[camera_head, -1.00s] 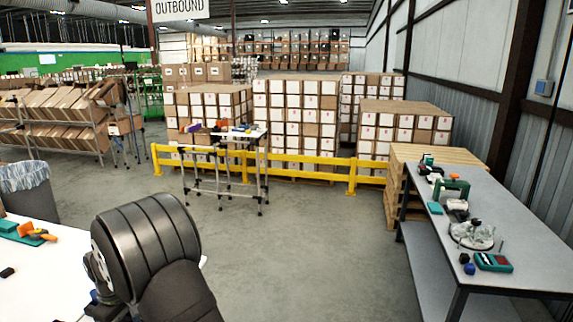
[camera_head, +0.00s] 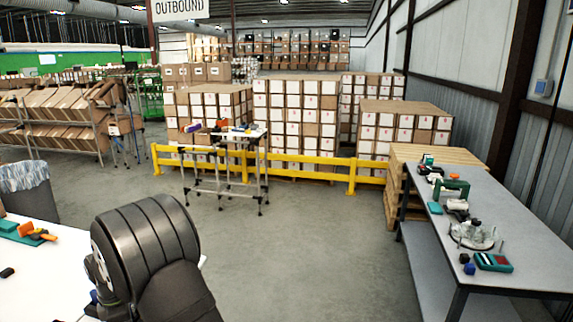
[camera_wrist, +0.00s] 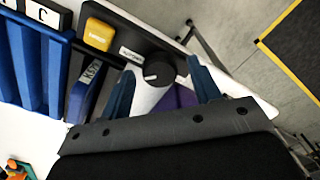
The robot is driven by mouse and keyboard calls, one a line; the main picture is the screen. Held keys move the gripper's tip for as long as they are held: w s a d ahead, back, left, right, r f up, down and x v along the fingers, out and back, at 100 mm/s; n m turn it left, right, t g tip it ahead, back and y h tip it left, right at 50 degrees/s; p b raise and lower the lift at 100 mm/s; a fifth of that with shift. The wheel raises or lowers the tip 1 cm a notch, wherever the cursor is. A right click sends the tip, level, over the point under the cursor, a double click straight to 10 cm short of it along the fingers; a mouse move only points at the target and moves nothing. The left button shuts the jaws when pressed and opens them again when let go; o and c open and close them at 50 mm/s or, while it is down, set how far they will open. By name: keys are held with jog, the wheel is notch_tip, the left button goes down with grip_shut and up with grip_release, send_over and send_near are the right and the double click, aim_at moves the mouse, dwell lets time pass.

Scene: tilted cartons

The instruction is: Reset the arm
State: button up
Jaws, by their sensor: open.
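My gripper (camera_wrist: 162,92) shows in the wrist view with two blue fingers spread apart. It is open, with nothing held between the fingers. Beyond the fingers lies a dark panel (camera_wrist: 120,25) with a round black knob (camera_wrist: 158,74). In the head view my arm rises at the lower left, and the gripper itself is out of sight there.
Blue ribbed bins (camera_wrist: 30,60) and a yellow device (camera_wrist: 99,34) are near the gripper at upper left. A white table (camera_head: 40,280) is at lower left, a grey workbench (camera_head: 525,230) with tools at right.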

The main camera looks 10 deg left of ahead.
notch_tip(320, 180, up, 9)
jog(key=shift+r, duration=0.2)
dwell(2.4)
